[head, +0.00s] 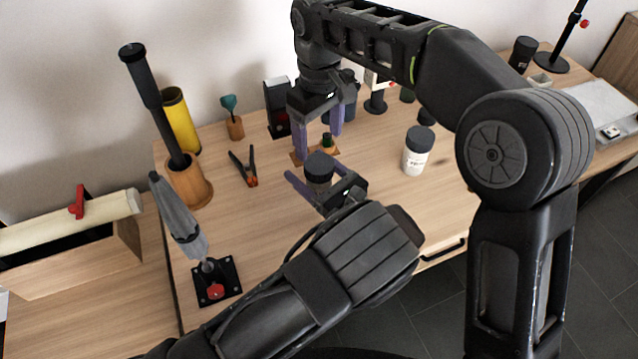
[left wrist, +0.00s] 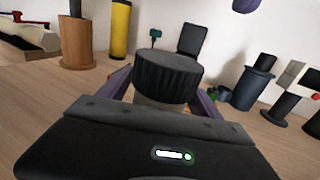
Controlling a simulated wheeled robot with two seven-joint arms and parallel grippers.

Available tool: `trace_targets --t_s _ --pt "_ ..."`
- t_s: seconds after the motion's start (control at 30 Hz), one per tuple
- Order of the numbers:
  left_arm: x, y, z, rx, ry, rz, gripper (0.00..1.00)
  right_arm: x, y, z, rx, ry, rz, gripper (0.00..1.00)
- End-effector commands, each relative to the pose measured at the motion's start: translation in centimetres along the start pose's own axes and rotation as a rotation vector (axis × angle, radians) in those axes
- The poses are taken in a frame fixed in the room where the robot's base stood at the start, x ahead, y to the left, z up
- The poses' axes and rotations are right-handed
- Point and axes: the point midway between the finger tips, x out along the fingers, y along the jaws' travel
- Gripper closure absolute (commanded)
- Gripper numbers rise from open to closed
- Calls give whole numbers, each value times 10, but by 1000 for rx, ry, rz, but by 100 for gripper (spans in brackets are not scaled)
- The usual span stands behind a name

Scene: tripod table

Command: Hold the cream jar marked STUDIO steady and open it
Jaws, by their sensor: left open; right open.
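A jar with a dark ridged lid (head: 319,166) stands between the fingers of my left gripper (head: 316,177). The left wrist view shows this lid (left wrist: 168,76) close up, with a strip of cream body under it. The rest of its body and any marking are hidden by my gripper. My left gripper is open, with a finger on either side of the jar. My right gripper (head: 319,143) is open and empty, pointing down above and behind the jar. A second cream jar (head: 415,158) with a dark lid stands to the right; its lettering is too small to read.
A wooden holder (head: 188,183) with a dark tool, a yellow cylinder (head: 180,120) and an orange-black clamp (head: 246,169) are at left. A folded grey umbrella-like object (head: 180,220) stands in front. Several small items line the back. The table between the jars is clear.

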Motion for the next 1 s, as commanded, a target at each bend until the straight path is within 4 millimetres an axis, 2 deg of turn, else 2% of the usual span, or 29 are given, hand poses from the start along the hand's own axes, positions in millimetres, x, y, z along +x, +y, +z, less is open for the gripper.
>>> trace_targets --t_s 0.37,1.0 --pt "5 0 0 0 0 -1 27 0 0 0 0 0 0 25" --pt "5 0 0 1 0 -1 80 0 0 0 0 0 0 25"
